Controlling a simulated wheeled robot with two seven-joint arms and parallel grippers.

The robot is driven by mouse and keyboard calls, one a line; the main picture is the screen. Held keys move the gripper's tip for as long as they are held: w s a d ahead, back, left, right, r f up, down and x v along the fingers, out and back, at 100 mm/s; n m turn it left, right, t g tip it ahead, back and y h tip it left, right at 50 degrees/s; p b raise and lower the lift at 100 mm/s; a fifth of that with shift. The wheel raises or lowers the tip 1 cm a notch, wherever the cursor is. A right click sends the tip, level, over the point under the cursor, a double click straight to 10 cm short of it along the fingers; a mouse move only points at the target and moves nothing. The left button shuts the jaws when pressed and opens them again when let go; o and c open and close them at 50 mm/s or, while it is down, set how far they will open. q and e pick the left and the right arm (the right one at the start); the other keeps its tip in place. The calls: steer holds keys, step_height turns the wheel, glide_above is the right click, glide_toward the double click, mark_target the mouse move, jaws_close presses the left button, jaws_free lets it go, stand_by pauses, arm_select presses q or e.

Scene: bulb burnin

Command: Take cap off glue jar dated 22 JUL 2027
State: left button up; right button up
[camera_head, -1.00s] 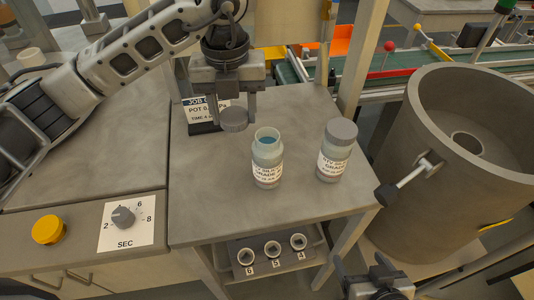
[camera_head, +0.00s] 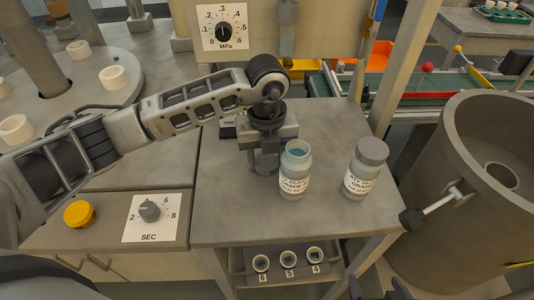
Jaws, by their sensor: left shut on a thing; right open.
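A glue jar (camera_head: 293,177) stands upright on the small grey table with its mouth open and a bluish inside showing. A second jar (camera_head: 361,178) stands to its right with a grey cap (camera_head: 372,150) on. Both labels are too small to read a date. My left gripper (camera_head: 267,163) is low over the table, just left of the open jar, shut on a grey cap that is mostly hidden among its fingers. I cannot tell whether that cap touches the table. My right gripper (camera_head: 380,289) is open and empty at the bottom edge, only partly in view.
The grey table (camera_head: 240,212) has free room in front of the jars. A sign, partly hidden by my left arm, stands behind the gripper. A rack (camera_head: 290,275) with numbered holes sits below. A large grey drum (camera_head: 455,200) stands at right.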

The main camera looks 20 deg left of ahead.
arm_select(q)
steer(key=shift+f, duration=0.1)
steer(key=o, duration=1.1)
